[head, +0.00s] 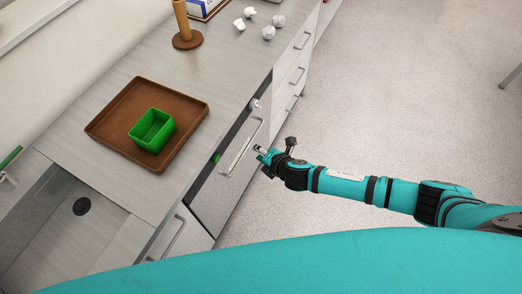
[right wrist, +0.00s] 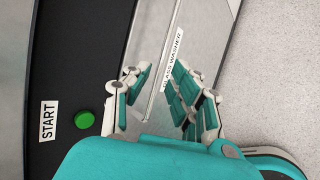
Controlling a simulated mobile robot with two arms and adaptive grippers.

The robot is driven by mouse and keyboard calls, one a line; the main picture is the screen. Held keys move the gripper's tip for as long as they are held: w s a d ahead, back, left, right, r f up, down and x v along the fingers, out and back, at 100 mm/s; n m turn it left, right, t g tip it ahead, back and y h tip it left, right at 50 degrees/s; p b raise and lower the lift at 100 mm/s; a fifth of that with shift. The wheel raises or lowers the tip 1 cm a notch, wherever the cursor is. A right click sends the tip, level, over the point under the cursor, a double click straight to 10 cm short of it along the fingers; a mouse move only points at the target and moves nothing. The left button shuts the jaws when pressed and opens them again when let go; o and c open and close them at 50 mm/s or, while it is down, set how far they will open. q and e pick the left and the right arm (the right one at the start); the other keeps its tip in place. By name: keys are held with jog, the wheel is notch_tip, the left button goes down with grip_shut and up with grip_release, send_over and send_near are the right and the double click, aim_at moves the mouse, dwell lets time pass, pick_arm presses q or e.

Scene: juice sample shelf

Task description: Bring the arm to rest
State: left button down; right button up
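My right arm (head: 365,190) comes in from the right. Its gripper (head: 264,154) is beside the bar handle (head: 242,148) on the front of the glass washer (head: 225,182), with no clear contact. In the right wrist view the gripper's fingers (right wrist: 158,98) are apart, with bare steel showing between them and nothing held; part of what shows there may be a reflection. The washer's "GLASS WASHER" label (right wrist: 173,60), "START" label (right wrist: 48,121) and round green button (right wrist: 84,119) show there too. My left gripper is not in view.
On the counter stand a brown tray (head: 185,137) holding a green open box (head: 153,130), a brown upright holder (head: 187,38) and several crumpled white pieces (head: 268,32). Drawers with handles (head: 302,40) lie beyond the washer. The floor (head: 400,90) at right is mostly clear.

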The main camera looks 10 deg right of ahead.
jog(key=s+d+f+m+g+h, duration=0.1)
jog(key=s+d+f+m, duration=0.35)
jog(key=f, duration=0.25)
jog(key=s+d+f+m+g+h, duration=0.1)
jog(key=s+d+f+m, duration=0.2)
jog(key=f+m, duration=0.25)
jog(key=s+d+f+m+g+h, duration=0.1)
jog(key=s+d+f+m+g, duration=0.2)
jog(key=f, duration=0.5)
jog(key=s+d+f+m+g, duration=0.1)
jog(key=s+f+m, duration=0.2)
jog(key=s, duration=0.7)
jog(key=s+d+f+m+g, duration=0.1)
jog(key=s+f+m, duration=0.3)
jog(key=s, duration=0.7)
jog(key=s+d+f+m+g+h, duration=0.1)
jog(key=s+f+m, duration=0.3)
jog(key=s, duration=0.7)
jog(key=shift+d+g, duration=0.3)
jog(key=shift+d, duration=0.55)
jog(key=shift+s, duration=0.1)
